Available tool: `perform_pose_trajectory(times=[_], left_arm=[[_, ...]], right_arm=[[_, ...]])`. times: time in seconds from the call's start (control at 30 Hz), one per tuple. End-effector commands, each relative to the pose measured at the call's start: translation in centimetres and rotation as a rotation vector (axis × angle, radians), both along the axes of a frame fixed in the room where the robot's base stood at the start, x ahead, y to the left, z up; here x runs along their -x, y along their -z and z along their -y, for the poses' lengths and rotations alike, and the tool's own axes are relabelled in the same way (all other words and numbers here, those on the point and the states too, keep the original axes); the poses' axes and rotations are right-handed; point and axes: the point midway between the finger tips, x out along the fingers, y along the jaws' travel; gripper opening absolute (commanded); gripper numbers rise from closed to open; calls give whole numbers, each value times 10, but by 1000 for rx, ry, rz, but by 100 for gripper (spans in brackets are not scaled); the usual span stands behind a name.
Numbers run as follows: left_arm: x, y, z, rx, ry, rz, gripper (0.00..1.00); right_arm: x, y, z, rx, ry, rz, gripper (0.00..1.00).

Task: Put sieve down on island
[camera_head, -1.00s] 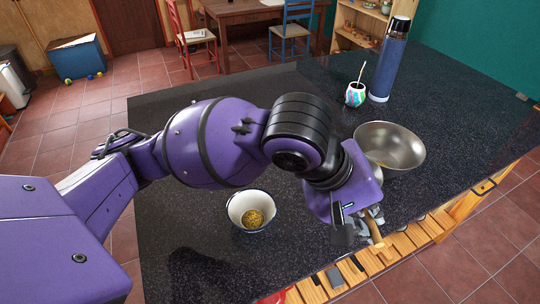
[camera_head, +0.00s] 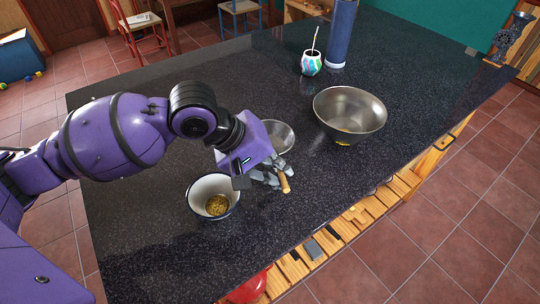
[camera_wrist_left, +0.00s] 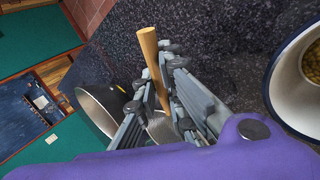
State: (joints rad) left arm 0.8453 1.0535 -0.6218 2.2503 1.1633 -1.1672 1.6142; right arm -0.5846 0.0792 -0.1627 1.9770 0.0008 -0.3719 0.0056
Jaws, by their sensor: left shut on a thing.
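My left gripper (camera_head: 268,178) is shut on the wooden handle (camera_head: 284,184) of the sieve, over the dark island top (camera_head: 330,175). The sieve's round metal part (camera_head: 281,134) shows behind the gripper, partly hidden by it. The sieve is between the white enamel bowl and the big steel bowl. I cannot tell whether it touches the island. In the left wrist view the handle (camera_wrist_left: 148,45) sticks out between the fingers (camera_wrist_left: 170,95), and the sieve's metal part is mostly hidden behind them. My right gripper is not in view.
The white enamel bowl (camera_head: 200,191) with yellowish bits inside stands left of the gripper. The steel bowl (camera_head: 350,105) stands to the right. A patterned cup (camera_head: 312,64) and blue bottle (camera_head: 342,30) stand farther back.

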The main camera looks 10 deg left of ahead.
Motion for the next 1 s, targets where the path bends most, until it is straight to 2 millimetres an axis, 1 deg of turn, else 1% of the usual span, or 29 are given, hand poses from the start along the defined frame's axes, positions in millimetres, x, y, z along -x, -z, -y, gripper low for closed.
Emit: perform_pose_trajectory(times=[0.03, 0.1, 0.2, 0.57, 0.6, 0.73, 1.0], left_arm=[[-3, 8, -5, -3, -3, -4, 0], [-1, 20, -3, -1, -1, -5, 0], [-1, 33, -3, -1, 0, -3, 0], [-2, 35, -3, -1, -2, 1, 0], [-2, 36, -3, -2, -1, 1, 11], [-2, 36, -3, -1, -2, 1, 28], [-2, 36, -3, -1, -1, 0, 28]], right_arm=[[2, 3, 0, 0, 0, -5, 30], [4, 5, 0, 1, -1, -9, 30], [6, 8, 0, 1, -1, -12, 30], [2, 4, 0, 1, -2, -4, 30], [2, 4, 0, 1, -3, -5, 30], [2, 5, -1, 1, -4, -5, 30], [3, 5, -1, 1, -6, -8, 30]])
